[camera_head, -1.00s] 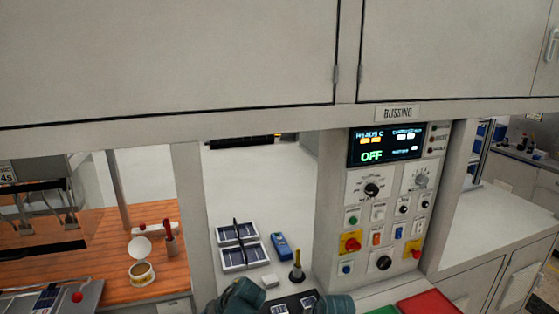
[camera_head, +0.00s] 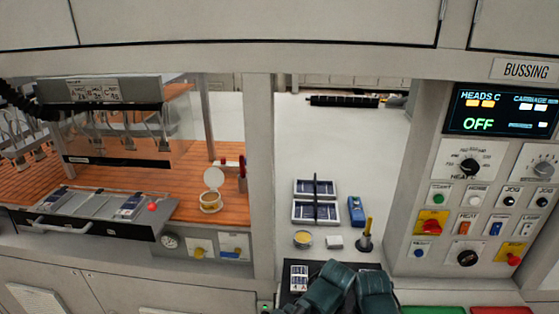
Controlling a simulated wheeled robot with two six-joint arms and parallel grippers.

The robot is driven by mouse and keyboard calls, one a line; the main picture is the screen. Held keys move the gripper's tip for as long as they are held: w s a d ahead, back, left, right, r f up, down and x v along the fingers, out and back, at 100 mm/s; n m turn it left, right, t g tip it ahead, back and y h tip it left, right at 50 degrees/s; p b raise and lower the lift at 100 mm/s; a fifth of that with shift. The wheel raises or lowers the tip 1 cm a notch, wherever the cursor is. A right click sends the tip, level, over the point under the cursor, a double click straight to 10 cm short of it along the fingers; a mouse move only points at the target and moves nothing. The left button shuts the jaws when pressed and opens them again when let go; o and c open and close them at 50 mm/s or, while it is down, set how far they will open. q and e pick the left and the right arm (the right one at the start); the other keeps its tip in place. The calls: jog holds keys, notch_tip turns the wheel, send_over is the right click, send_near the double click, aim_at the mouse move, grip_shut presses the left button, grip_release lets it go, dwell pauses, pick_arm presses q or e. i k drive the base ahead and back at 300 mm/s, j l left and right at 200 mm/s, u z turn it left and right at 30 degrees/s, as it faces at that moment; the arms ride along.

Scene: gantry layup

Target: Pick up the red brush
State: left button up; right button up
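A slim red upright thing (camera_head: 242,168), which looks like the red brush, stands on the wooden worktop (camera_head: 130,185) left of centre, close beside the grey post. It is small, partly cut off by the post, and its bristles cannot be made out. An open round tin (camera_head: 210,202) with its pale lid tilted up stands just left and in front of it. Two dark teal parts of my arms show at the bottom, right of centre, well away from the brush. No gripper fingers show.
The grey post (camera_head: 262,180) separates the wooden worktop from a white bay with a divided tray (camera_head: 316,212), a blue device (camera_head: 356,211) and a yellow-handled tool (camera_head: 367,236). A heater rig (camera_head: 115,110) stands left. The control panel (camera_head: 470,190) stands right.

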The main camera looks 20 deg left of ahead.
aim_at(242, 162)
jog(key=i+u, duration=0.1)
jog(key=u, duration=0.4)
jog(key=i+j+u, duration=0.1)
jog(key=u, duration=0.35)
jog(key=i+l, duration=0.05)
